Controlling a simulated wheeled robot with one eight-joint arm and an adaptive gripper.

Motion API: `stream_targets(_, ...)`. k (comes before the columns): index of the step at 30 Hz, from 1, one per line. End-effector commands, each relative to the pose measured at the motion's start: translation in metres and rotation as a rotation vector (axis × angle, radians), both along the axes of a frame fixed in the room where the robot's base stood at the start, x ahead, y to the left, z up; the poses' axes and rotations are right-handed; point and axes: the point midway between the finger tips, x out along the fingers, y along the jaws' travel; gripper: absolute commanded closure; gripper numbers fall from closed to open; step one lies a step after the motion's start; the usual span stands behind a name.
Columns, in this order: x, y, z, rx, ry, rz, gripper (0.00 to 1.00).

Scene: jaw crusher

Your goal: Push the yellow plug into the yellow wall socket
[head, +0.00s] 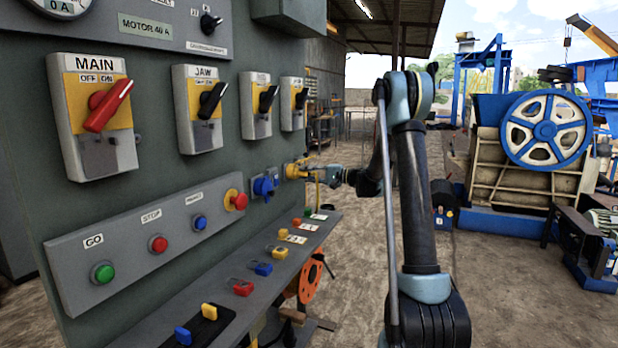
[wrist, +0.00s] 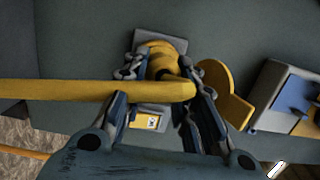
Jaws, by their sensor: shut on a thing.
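The yellow plug (wrist: 172,88) is between the two fingers of my gripper (wrist: 167,72) in the wrist view, with its thick yellow cable (wrist: 60,91) running off to the left. The yellow wall socket (wrist: 158,45) is directly beyond the plug, on a grey plate, with its round yellow lid (wrist: 222,88) open to the right. In the head view my gripper (head: 322,174) is shut at the yellow socket (head: 291,171) on the panel's far end. The plug lines up with the socket and appears to meet it. The fingers and cable hide the joint, so I cannot tell how deep it is.
A blue socket (head: 265,185) sits next to the yellow one; it also shows in the wrist view (wrist: 294,93). Below, a shelf (head: 220,292) with padlocks juts from the panel. Switches and a button box (head: 130,240) are nearer. Open floor lies right of the panel.

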Motion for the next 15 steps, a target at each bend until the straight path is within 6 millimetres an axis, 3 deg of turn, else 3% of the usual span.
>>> stream_targets(15,0.0026,0.0116,0.0009,0.002,0.001,0.004,1.0)
